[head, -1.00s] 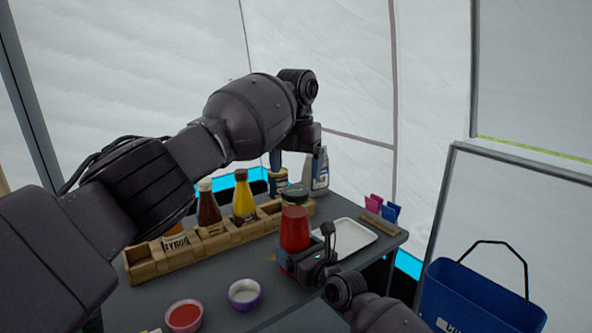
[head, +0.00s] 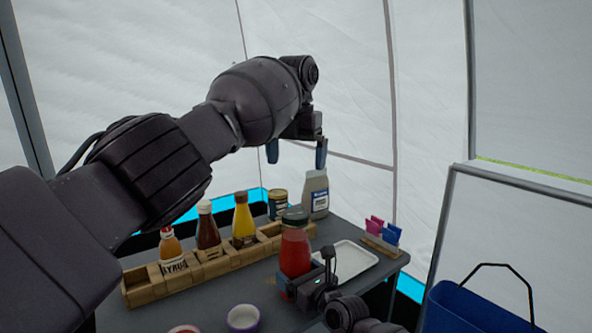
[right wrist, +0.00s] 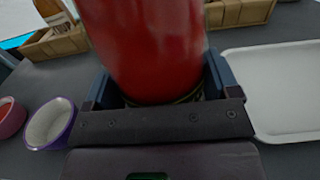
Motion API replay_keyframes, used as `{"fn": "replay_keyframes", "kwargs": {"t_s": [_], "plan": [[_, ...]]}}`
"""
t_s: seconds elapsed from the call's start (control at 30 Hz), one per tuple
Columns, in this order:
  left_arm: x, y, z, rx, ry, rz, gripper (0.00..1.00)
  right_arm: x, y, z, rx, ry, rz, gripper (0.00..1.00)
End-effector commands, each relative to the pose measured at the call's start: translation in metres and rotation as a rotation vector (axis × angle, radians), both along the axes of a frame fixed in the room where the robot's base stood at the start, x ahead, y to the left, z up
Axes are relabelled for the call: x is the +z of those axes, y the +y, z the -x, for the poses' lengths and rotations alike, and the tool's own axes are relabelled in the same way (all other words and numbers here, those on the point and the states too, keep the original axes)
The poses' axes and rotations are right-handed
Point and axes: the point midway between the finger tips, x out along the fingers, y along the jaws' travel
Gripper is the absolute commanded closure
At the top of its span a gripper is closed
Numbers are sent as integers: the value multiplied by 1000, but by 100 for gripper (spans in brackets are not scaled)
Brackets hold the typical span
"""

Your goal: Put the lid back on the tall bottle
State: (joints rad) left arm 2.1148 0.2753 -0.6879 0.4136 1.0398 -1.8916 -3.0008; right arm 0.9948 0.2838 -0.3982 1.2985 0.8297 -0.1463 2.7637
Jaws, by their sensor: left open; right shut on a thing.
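The tall red bottle (head: 295,250) stands upright, with a dark green lid (head: 294,215) seated on its top. My right gripper (head: 308,282) is shut around the lower part of the red bottle. The right wrist view shows the bottle's red body (right wrist: 145,45) between the two fingers; its top is out of that view. My left gripper (head: 297,157) is open and empty. Its fingers point down, above the lid and clearly apart from it. I cannot tell whether the lid is screwed tight.
A wooden rack (head: 140,290) with several sauce bottles stands behind and left of the red bottle. A grey bottle (head: 315,196) and a dark jar (head: 278,204) are behind. A white tray (head: 352,262) lies right. A purple-rimmed bowl (head: 243,318) is in front. A blue bin (head: 470,310) is at right.

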Motion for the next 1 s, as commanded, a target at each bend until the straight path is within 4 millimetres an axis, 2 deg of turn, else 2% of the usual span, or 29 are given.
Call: {"fn": "replay_keyframes", "kwargs": {"t_s": [0.33,0.37,0.47,0.77,1.0], "plan": [[3,0,0,-1,0,0,0,1,0,0,-1,-2,1,85],[3,0,0,-1,0,0,0,1,0,0,-1,-2,1,17],[3,0,0,0,0,0,0,1,0,0,-1,-2,1,2],[6,0,1,0,-2,0,0,1,-1,1,0,-1,0,0],[30,0,7,0,-27,0,0,4,-15,20,-1,-4,0,0]]}}
